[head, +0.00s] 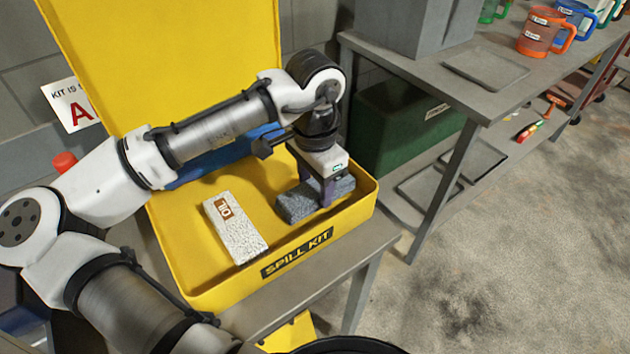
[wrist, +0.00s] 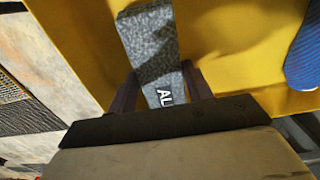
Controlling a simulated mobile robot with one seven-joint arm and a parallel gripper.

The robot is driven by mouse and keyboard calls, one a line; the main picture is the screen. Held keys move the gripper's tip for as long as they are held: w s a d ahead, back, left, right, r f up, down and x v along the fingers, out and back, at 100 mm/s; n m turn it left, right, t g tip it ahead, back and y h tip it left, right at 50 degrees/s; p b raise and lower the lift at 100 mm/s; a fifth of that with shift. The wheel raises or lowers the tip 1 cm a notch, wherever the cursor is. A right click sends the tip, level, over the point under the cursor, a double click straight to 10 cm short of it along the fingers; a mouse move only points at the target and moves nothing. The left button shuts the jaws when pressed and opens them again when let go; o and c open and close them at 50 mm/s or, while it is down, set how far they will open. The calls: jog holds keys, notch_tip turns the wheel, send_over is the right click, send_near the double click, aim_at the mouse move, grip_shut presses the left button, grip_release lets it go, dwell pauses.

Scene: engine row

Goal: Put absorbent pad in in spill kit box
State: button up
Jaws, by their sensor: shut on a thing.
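The spill kit box (head: 218,296) is a yellow open box with its lid raised at the back and "SPILL KIT" on its front. My gripper (head: 326,196) is inside the box at its right side, shut on a grey speckled absorbent pad (head: 296,203). In the wrist view the grey pad (wrist: 147,40) lies between the two fingers, with white "AL" lettering partly showing. The pad is low in the box; I cannot tell whether it touches the floor. A white speckled pad (head: 237,235) with a brown "OIL" label lies in the box to the left.
A blue item (head: 215,160) lies along the back of the box, partly hidden by my arm. The box stands on a grey table (head: 345,262). To the right is a workbench (head: 410,75) with colored mugs (head: 547,32) and a green container (head: 395,130) beneath.

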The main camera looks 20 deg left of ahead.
aim_at(315, 188)
jog(key=shift+f, duration=0.15)
jog(key=o, duration=1)
jog(key=shift+c, duration=0.2)
notch_tip(315, 188, up, 12)
jog(key=shift+r, duration=0.2)
